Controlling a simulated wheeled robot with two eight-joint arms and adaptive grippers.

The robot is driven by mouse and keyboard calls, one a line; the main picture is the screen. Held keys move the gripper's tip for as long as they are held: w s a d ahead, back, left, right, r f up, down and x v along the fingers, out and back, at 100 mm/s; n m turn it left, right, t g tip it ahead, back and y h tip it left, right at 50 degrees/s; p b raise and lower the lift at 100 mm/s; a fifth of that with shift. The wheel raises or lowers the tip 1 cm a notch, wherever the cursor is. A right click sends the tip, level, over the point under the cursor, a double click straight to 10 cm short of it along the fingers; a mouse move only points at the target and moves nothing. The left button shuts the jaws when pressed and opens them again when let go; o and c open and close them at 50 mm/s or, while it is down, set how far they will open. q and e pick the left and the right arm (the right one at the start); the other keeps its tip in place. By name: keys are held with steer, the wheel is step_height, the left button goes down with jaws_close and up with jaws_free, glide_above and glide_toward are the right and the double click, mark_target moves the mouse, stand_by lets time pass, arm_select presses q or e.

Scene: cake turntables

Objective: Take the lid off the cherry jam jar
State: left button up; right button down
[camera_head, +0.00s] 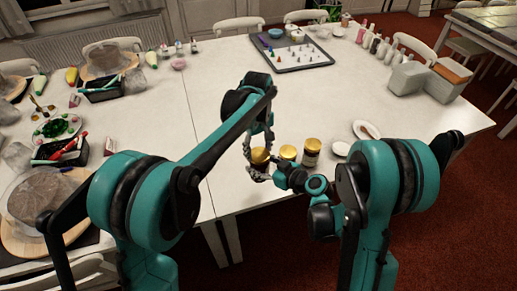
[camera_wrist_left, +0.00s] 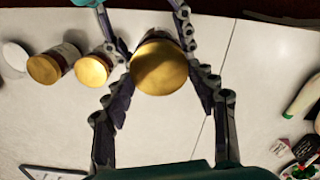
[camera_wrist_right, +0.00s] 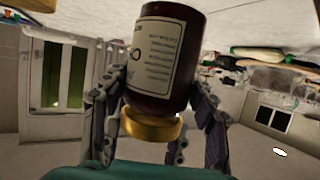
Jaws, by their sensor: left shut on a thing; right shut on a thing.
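A dark jar (camera_wrist_right: 165,50) with a pale label and a gold lid (camera_head: 260,156) is at the near table edge, between both my grippers. The label text is too small to read. The gold lid (camera_wrist_left: 160,68) fills the middle of the left wrist view. My left gripper (camera_head: 259,150) comes from above, its fingers on both sides of the lid, shut on it. My right gripper (camera_head: 258,174) comes in low from the right and is shut on the jar body. In the right wrist view the jar appears upside down, the lid low. I cannot tell whether the lid is loosened.
Two more gold-lidded jars (camera_head: 288,152) (camera_head: 311,153) stand just right of the held jar. A small white dish (camera_head: 341,149) and a plate (camera_head: 358,126) lie beyond them. A grey tray (camera_head: 320,61) with small pieces is farther back. The white table (camera_head: 215,110) is mostly clear around its middle.

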arm_select(q)
steer(key=shift+w+r, duration=0.1)
steer(key=shift+r, duration=0.15)
steer(key=shift+r, duration=0.9)
